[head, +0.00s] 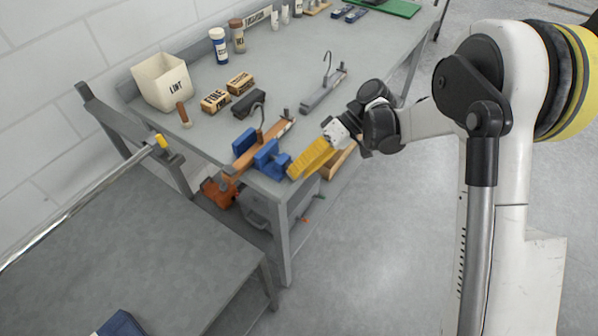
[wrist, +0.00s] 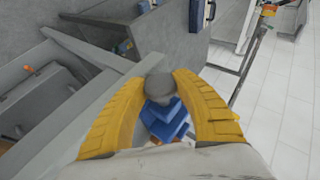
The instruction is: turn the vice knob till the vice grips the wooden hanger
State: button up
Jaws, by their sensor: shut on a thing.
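The blue vice (head: 268,160) stands on the near corner of the grey workbench. It also shows beyond my fingers in the wrist view (wrist: 165,122). The wooden hanger (head: 240,165) lies between the two blue jaws, with its dark hook standing up. I cannot tell whether both jaws touch it. My gripper (head: 294,174) has yellow fingers and reaches the vice from the right. In the wrist view its fingers (wrist: 163,84) are shut around the grey round vice knob (wrist: 160,87). The knob is hidden by the fingers in the head view.
On the bench are a lint bin (head: 163,82), small labelled boxes (head: 216,101), a black block (head: 249,104) and another hanger (head: 324,90) on a grey stand. A lower table (head: 130,235) stands at the left. The floor at the right is clear.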

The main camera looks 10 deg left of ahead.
jog(key=shift+d+f, duration=0.1)
jog(key=o, duration=1.3)
jog(key=shift+s, duration=0.1)
jog(key=shift+c, duration=0.2)
jog(key=v, duration=0.8)
